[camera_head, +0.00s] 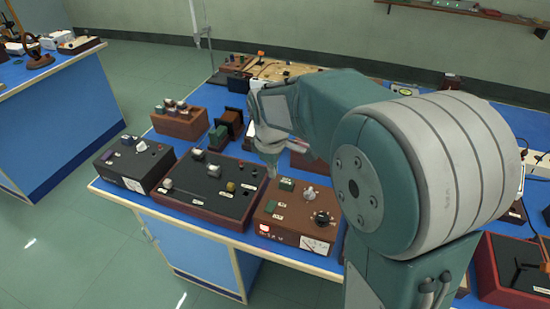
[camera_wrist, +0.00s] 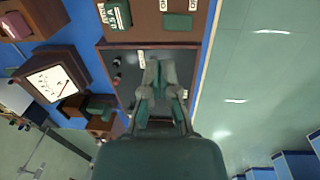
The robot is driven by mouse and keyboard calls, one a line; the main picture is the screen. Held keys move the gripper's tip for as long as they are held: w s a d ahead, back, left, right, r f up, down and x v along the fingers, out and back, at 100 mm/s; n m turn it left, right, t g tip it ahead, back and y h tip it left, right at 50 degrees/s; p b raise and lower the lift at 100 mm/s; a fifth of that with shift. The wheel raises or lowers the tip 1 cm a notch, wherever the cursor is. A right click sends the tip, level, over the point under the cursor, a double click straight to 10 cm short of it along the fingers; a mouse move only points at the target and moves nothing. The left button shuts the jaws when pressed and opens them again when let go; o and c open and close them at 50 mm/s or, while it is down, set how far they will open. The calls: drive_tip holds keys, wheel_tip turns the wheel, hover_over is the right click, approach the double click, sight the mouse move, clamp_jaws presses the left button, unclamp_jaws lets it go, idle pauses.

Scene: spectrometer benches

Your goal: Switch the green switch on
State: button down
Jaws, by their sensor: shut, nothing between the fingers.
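The brown instrument box (camera_head: 292,222) stands at the front of the blue bench. A small green switch (camera_head: 287,184) is on its upper face, toward the back left. In the wrist view the brown box (camera_wrist: 150,25) is at the top, with a green block (camera_wrist: 117,15) bearing white marks and a plain green rectangle (camera_wrist: 178,22); which is the switch is not certain. My gripper (camera_head: 272,172) is shut and empty, pointing down just left of and behind the green switch. In the wrist view the fingertips (camera_wrist: 163,68) appear over the dark panel beside the brown box. Contact cannot be told.
A dark panel box (camera_head: 208,185) with several knobs stands left of the brown box. A black box (camera_head: 134,163) is further left. Floor is open in front.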

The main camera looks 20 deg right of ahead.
drive_tip(key=shift+w+r, duration=0.15)
drive_tip(key=shift+r, duration=1.6)
drive_tip(key=s+r+m+t, duration=0.2)
drive_tip(key=s+m, duration=0.3)
drive_tip(key=s, duration=0.5)
drive_tip(key=s+r+m+t, duration=0.2)
drive_tip(key=s+m, duration=0.3)
drive_tip(key=s, duration=0.6)
drive_tip(key=shift+s+d+r+m+t+y, duration=0.2)
drive_tip(key=shift+m+t+y, duration=0.1)
drive_tip(key=shift+m+y, duration=0.1)
